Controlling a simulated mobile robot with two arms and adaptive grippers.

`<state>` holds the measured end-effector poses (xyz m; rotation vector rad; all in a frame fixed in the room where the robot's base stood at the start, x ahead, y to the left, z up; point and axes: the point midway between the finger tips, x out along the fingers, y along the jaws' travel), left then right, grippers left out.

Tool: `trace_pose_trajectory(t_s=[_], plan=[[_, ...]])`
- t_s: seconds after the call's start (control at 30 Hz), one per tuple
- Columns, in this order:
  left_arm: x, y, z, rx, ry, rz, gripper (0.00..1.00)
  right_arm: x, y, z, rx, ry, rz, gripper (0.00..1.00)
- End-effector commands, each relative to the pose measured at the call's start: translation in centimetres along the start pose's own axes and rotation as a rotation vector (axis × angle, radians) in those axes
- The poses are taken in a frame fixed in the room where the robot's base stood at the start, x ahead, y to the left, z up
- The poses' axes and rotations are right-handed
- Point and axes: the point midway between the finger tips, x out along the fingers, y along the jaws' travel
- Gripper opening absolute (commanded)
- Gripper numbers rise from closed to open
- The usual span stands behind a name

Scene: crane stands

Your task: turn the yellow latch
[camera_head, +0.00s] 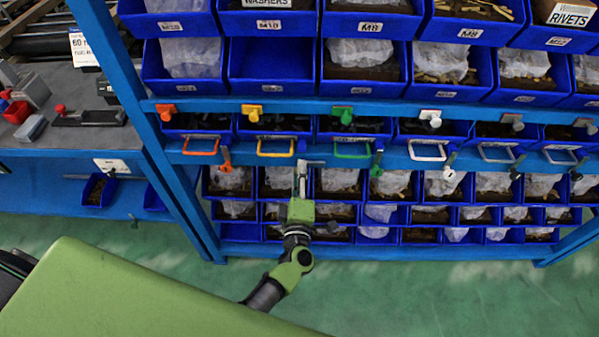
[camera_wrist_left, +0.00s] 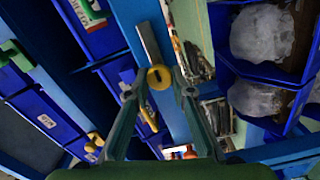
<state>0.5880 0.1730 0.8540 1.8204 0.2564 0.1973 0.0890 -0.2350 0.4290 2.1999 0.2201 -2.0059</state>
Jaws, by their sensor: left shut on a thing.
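The yellow latch (camera_wrist_left: 158,77) shows in the left wrist view as a round yellow knob with a dark slot, beside a grey metal bar on the blue rail. My left gripper (camera_wrist_left: 157,92) has its two fingers closed around the knob, one on each side. In the head view my left gripper (camera_head: 302,170) reaches up to the lower blue rail, just right of the yellow handle (camera_head: 275,152). It hides most of the latch there. My right gripper is not in view.
Orange (camera_head: 226,160) and green (camera_head: 377,165) latches sit on the same rail to either side. Another yellow piece (camera_head: 252,112) is on the rail above. Blue bins (camera_head: 270,68) fill the rack. A grey workbench (camera_head: 70,138) stands at left. Green floor is clear below.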

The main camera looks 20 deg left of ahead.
Motion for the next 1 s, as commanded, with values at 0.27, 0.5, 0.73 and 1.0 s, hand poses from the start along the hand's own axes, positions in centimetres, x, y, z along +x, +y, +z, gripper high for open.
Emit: trace_pose_trajectory(t_s=[0.27,0.5,0.73,1.0], plan=[[-0.1,-0.1,0.1,-0.001,-0.003,-0.002,0.25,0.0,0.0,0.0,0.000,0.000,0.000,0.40],[0.0,0.0,0.1,-0.001,-0.002,-0.001,0.39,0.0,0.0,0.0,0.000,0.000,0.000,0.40],[-0.5,-0.1,0.1,-0.002,-0.001,-0.002,0.39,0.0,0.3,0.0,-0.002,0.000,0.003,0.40],[-5.3,-0.2,0.1,-0.001,-0.002,-0.005,0.39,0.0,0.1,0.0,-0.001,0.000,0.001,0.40]])
